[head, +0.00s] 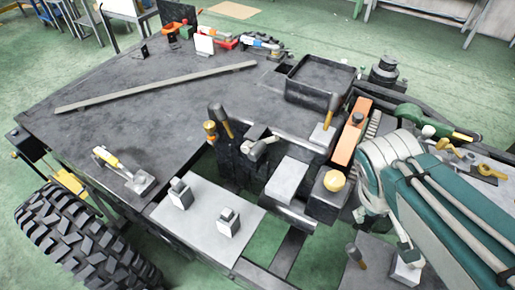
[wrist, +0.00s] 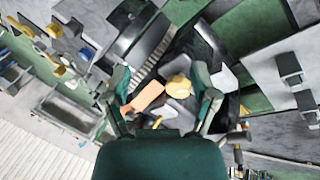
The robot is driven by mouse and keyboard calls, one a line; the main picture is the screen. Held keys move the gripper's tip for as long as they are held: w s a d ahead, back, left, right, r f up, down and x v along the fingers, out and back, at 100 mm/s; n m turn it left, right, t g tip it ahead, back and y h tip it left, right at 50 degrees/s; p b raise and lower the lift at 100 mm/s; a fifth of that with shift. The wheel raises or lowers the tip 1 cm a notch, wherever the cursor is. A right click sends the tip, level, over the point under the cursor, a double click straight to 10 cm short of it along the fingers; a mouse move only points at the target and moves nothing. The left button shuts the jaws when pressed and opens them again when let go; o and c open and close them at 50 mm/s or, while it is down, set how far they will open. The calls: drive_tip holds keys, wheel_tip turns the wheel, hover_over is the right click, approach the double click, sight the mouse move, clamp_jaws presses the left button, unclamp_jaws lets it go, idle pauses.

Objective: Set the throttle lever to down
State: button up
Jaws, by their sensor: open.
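I cannot tell for certain which control is the throttle lever. In the head view, a dark lever with a tan grip (head: 221,121) stands tilted near the middle of the chassis. A similar lever (head: 328,115) stands on a pale plate by the orange block. Another dark-knobbed lever (head: 356,255) is low at the right. My arm hides part of the right side.
The orange block (head: 348,133) and yellow knob (head: 334,181) also show in the head view. A black open tray (head: 320,82) is behind them. Two grey switches (head: 180,194) (head: 228,222) stand on a pale panel. The left deck (head: 150,115) is mostly clear.

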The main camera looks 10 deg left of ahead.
drive_tip(key=w+a+f+n+h, duration=0.3)
drive_tip(key=w+a+n+h, duration=0.15)
drive_tip(key=n, duration=0.25)
drive_tip(key=n+t+y, duration=0.3)
drive_tip(key=n+t, duration=1.2)
drive_tip(key=n, duration=0.3)
approach(258, 150)
drive_tip(key=f, duration=0.1)
drive_tip(key=x, duration=1.1)
drive_tip(key=shift+w+a+f, duration=0.2)
drive_tip(key=shift+a+f, duration=0.05)
drive_tip(key=shift+a, duration=0.1)
clamp_jaws()
